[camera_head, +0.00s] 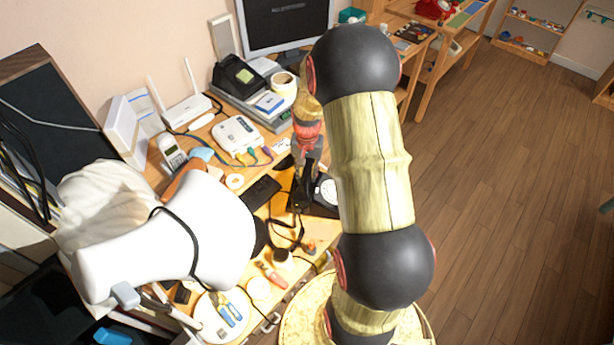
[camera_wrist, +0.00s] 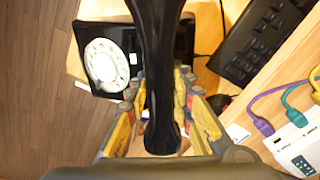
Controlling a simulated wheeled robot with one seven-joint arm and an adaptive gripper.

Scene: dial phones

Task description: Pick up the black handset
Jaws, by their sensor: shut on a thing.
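The black handset (camera_wrist: 156,60) runs lengthwise through the middle of the wrist view, between the two yellow-padded fingers of my gripper (camera_wrist: 160,108). The fingers are shut on it. Behind it is the black phone body with a round white dial (camera_wrist: 103,62). The handset looks closer to the wrist camera than the body, but I cannot tell how large the gap is. In the head view my gripper (camera_head: 305,165) is over the desk at the phone, with the white dial (camera_head: 328,190) just to its right. My arm hides part of the phone.
A black keyboard (camera_wrist: 258,40) lies beside the phone. A white box with coloured plugs (camera_head: 236,134) sits behind it. Another black desk phone (camera_head: 238,78), a white router (camera_head: 187,108) and a monitor (camera_head: 285,22) stand farther back. A white lamp-like form (camera_head: 165,235) crowds the left. Pliers (camera_head: 228,308) lie in front.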

